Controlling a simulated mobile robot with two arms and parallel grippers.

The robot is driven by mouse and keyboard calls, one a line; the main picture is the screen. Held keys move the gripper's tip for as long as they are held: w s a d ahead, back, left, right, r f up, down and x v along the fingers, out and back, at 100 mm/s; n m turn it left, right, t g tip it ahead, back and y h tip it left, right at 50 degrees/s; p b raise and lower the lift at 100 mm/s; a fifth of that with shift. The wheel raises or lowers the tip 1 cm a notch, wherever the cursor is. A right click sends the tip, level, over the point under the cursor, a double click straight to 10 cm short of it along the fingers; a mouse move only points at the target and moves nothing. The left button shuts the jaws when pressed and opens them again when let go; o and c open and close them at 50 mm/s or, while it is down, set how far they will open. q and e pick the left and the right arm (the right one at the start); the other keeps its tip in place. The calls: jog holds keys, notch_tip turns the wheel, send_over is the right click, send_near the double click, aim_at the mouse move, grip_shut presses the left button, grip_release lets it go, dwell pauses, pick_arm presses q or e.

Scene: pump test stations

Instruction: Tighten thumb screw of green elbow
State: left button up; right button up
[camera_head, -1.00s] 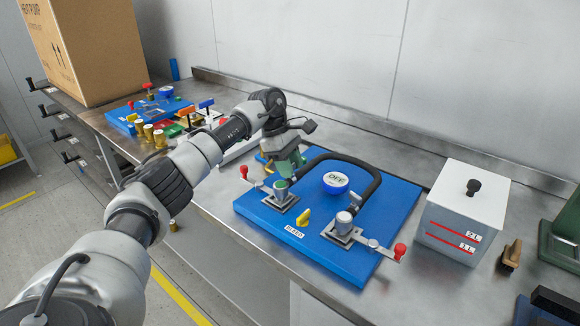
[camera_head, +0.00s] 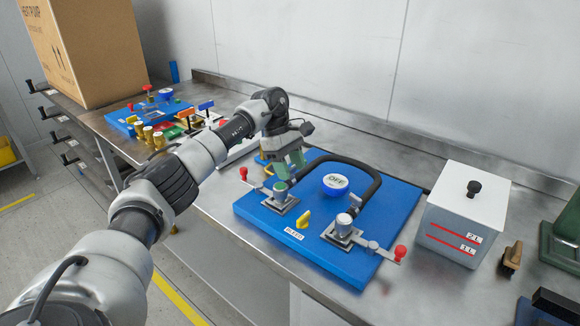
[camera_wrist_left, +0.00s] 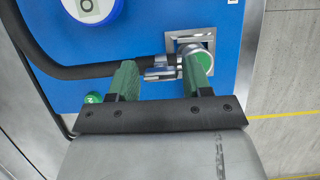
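The green elbow (camera_head: 281,188) stands on a square metal plate at the left port of the blue board. Its round green top (camera_wrist_left: 204,61) shows in the left wrist view, partly behind one finger. The silver thumb screw (camera_wrist_left: 160,70) sticks out from the elbow's side and lies between my fingers in that view. My left gripper (camera_head: 291,164), with green fingers, is open just behind and above the elbow; it also shows in the left wrist view (camera_wrist_left: 159,66). I cannot tell whether a finger touches the screw or elbow. My right gripper is out of view.
A black hose (camera_head: 371,172) arches from the elbow to the other fitting (camera_head: 343,223). A white box (camera_head: 464,214) stands to the right.

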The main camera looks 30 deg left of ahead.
pick_arm(q)
jog(key=shift+o, duration=0.8)
jog(key=v, duration=1)
jog(key=shift+r, duration=0.35)
jog(key=shift+a, duration=0.1)
